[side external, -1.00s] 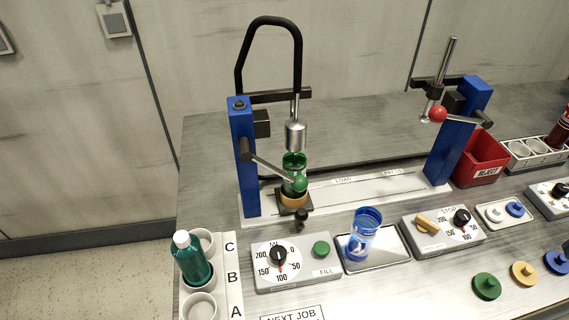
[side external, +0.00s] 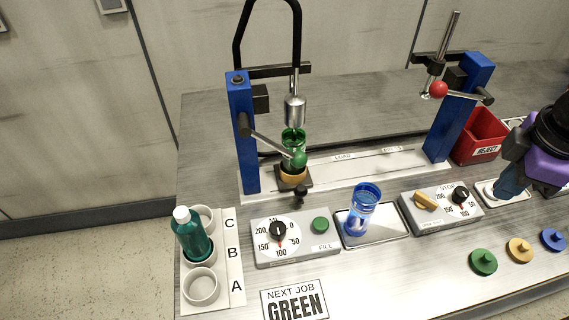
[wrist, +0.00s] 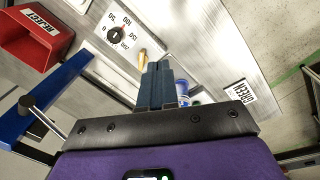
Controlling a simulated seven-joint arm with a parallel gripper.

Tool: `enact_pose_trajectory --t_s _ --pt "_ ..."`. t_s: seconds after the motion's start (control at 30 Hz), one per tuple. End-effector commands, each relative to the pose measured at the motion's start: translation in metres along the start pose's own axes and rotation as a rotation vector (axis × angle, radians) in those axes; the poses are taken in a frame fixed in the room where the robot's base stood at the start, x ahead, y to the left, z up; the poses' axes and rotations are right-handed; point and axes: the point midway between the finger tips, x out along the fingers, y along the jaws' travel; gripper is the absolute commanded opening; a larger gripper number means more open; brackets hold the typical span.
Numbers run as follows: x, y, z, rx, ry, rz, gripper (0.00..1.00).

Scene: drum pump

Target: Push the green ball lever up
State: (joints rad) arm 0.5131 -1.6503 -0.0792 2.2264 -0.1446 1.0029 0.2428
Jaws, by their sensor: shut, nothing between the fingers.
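The green ball lever (side external: 299,159) is a grey rod pivoted on the left blue post (side external: 245,140). It slopes down to the right, with its green ball at the lower end, in front of a green-tinted cup (side external: 292,136) under the metal nozzle. My gripper (side external: 508,184) is at the right edge of the side view, far to the right of the lever. Its blue-grey fingers also show in the wrist view (wrist: 157,84), pressed together and empty. The green ball is not visible in the wrist view.
A blue cup (side external: 360,212) stands on a tray in front. Dial boxes FILL (side external: 293,252) and STOP (side external: 452,222) sit along the front. The right post carries a red ball lever (side external: 439,90). A red reject bin (side external: 482,140) and a teal bottle (side external: 193,238) stand at the sides.

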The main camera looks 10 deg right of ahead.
Motion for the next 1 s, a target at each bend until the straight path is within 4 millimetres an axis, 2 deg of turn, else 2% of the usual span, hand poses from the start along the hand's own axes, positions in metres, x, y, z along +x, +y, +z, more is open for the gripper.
enact_pose_trajectory --t_s 0.03,0.1,0.47,0.7,1.0 --pt "-0.001 -0.001 -0.018 0.012 -0.001 0.018 0.00" --pt "-0.003 -0.002 -0.040 0.037 0.000 0.042 0.00" --pt "-0.009 -0.017 -0.149 0.175 0.026 0.173 0.00" --pt "-0.009 -0.038 -0.216 0.275 0.065 0.261 0.00" --pt "-0.007 -0.075 -0.288 0.409 0.138 0.365 0.00"
